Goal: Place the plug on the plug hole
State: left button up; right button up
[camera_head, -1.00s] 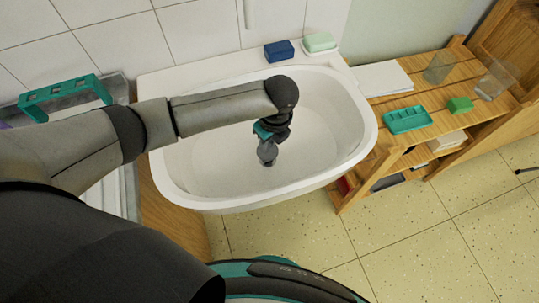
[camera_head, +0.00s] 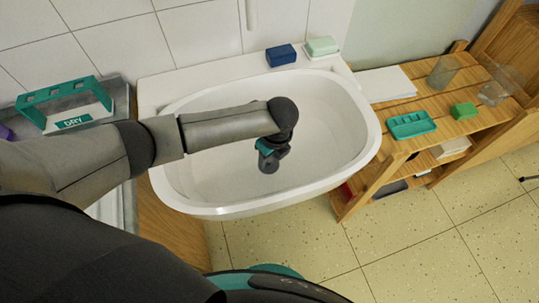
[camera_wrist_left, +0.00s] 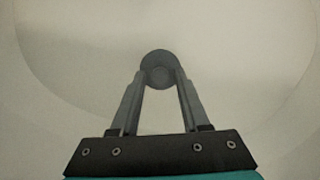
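My left gripper (camera_head: 268,163) points down into the white sink basin (camera_head: 330,125), low over its middle. In the left wrist view its two fingers (camera_wrist_left: 160,88) stand a little apart, with a round grey disc, which looks like the plug (camera_wrist_left: 158,63), between their tips. The fingertips meet the disc's sides, so it appears held. The plug hole does not show; the gripper and the disc cover that part of the basin. Whether the plug touches the basin floor cannot be told. My right gripper is out of view.
A blue soap block (camera_head: 281,55) and a pale green one (camera_head: 322,46) lie on the sink's back ledge. A teal rack (camera_head: 62,97) stands left. A wooden shelf (camera_head: 440,118) right bears a teal tray (camera_head: 411,125), green block (camera_head: 464,110) and clear cups (camera_head: 443,70).

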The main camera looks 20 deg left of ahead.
aim_at(274, 169)
pick_arm(q)
jog(key=shift+o, duration=0.5)
jog(key=shift+r, duration=0.1)
notch_tip(274, 169, up, 12)
jog(key=s+d+p, duration=0.1)
jog(key=p, duration=0.3)
jog(key=shift+d, duration=0.25)
jog(key=shift+o, duration=0.3)
dwell(1.4)
